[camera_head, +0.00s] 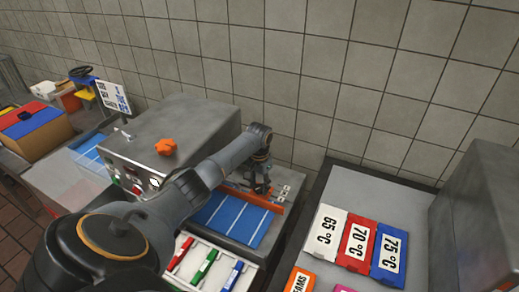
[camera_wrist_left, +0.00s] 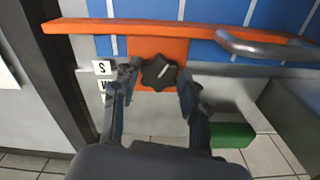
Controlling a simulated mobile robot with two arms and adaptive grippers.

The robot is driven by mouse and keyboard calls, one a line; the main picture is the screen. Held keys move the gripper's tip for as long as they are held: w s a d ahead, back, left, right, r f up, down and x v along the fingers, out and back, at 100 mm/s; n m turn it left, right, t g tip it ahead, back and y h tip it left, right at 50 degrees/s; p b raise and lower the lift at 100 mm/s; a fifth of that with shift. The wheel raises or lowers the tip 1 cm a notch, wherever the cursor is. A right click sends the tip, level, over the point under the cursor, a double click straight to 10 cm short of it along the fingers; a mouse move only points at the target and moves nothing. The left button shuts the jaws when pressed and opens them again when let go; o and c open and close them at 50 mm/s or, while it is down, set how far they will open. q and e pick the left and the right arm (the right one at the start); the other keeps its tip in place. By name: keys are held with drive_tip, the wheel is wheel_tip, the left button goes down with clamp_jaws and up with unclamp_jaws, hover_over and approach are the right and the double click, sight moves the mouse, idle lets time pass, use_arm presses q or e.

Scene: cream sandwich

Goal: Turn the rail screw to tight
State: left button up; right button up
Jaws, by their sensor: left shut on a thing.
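The rail screw is a dark star-shaped knob (camera_wrist_left: 159,72) on an orange plate below the orange rail (camera_wrist_left: 170,30) in the left wrist view. A short white mark on the knob slants up to the right. My left gripper (camera_wrist_left: 159,80) has one finger on each side of the knob and is shut on it. In the head view the left gripper (camera_head: 258,186) is at the orange rail (camera_head: 252,199), and the knob is hidden there. White letter tiles, one reading S (camera_wrist_left: 102,67), sit left of the knob. My right gripper is not in view.
Blue striped panels (camera_head: 232,218) lie beside the rail. A grey machine with an orange knob (camera_head: 166,147) stands to the left. Red, green and blue markers (camera_head: 204,268) lie in front. Temperature cards (camera_head: 357,243) lie on the right counter. A metal bar (camera_wrist_left: 255,47) shows near the left gripper.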

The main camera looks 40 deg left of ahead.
sight(259, 187)
use_arm(q)
drive_tip(key=m, duration=0.6)
drive_tip(key=shift+a, duration=0.15)
drive_tip(key=m+b, duration=0.1)
drive_tip(key=m, duration=0.5)
idle(0.6)
drive_tip(key=o, duration=0.9)
drive_tip(key=shift+w, duration=0.1)
drive_tip(key=shift+a, duration=0.1)
wheel_tip(259, 187, up, 12)
drive_tip(key=shift+f, duration=0.1)
